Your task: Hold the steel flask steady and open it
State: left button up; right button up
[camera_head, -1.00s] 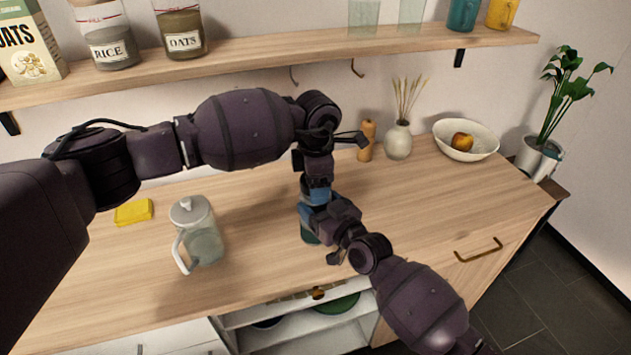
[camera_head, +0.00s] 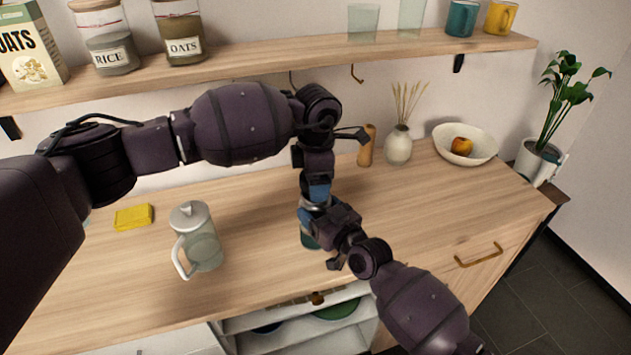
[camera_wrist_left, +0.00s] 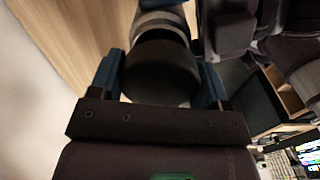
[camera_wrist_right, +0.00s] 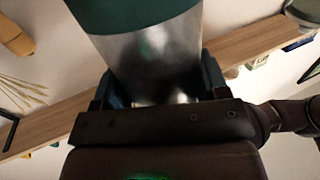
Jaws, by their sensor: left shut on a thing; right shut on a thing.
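The steel flask (camera_head: 309,239) stands on the counter (camera_head: 260,225), mostly hidden by my grippers in the head view. Its dark green part shows low down, with a bit of bare steel between the two grippers. My left gripper (camera_head: 318,192) comes from above, shut on the flask's black cap (camera_wrist_left: 160,68), which fills the space between its blue fingers in the left wrist view. Pale steel lies just beyond the cap; I cannot tell whether a gap separates them. My right gripper (camera_head: 314,216) is shut on the flask's bare steel part (camera_wrist_right: 157,66) from the front right.
A glass jug (camera_head: 199,241) and a yellow sponge (camera_head: 133,217) are on the left. A wooden mill (camera_head: 366,147), a vase (camera_head: 398,147) and a fruit bowl (camera_head: 466,143) stand behind right. The shelf (camera_head: 290,57) runs above. The right counter is clear.

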pick_arm(q)
jog(key=shift+r, duration=0.1)
pick_arm(e)
jog(key=shift+f, duration=0.15)
pick_arm(q)
jog(key=shift+r, duration=1.95)
pick_arm(e)
jog(key=o, duration=1.7)
jog(key=shift+o, duration=0.5)
